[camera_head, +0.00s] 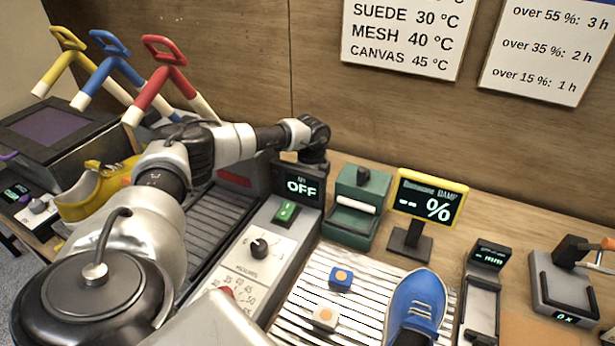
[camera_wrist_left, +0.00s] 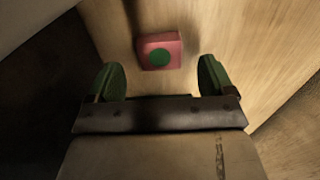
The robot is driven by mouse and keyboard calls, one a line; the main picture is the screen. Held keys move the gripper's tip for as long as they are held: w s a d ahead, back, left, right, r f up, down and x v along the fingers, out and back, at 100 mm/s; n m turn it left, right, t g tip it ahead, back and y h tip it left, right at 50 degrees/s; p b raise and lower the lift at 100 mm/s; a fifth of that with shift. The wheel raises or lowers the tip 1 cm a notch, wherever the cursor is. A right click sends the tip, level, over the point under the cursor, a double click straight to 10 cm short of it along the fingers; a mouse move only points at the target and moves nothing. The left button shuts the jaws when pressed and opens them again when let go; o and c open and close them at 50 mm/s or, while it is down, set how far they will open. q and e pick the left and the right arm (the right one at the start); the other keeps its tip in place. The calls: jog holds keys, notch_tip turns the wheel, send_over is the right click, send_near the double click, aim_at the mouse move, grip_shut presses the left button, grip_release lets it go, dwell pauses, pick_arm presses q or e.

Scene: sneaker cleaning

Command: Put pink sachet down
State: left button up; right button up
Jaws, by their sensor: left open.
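The pink sachet (camera_wrist_left: 160,52) shows in the left wrist view, a small pink block with a green round spot on its face. It rests on a light wooden surface (camera_wrist_left: 225,35). My left gripper (camera_wrist_left: 163,75) is open, with its two green-lined fingers apart. The sachet lies just beyond the fingertips, roughly centred between them, and no finger touches it. In the head view my left arm crosses the left side, and its gripper and the pink sachet cannot be made out. My right gripper is not in view.
A blue sneaker (camera_head: 416,303), a blue sachet (camera_head: 341,278) and a white sachet (camera_head: 325,318) are on a striped mat (camera_head: 293,303). A yellow sneaker (camera_head: 92,193) stands at the left. A control panel reading OFF (camera_head: 300,187), a green box (camera_head: 352,205) and a percent display (camera_head: 430,203) stand behind.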

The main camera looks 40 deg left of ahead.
pick_arm(q)
jog(key=shift+f, duration=1.05)
jog(key=c, duration=1)
jog(key=shift+r, duration=0.1)
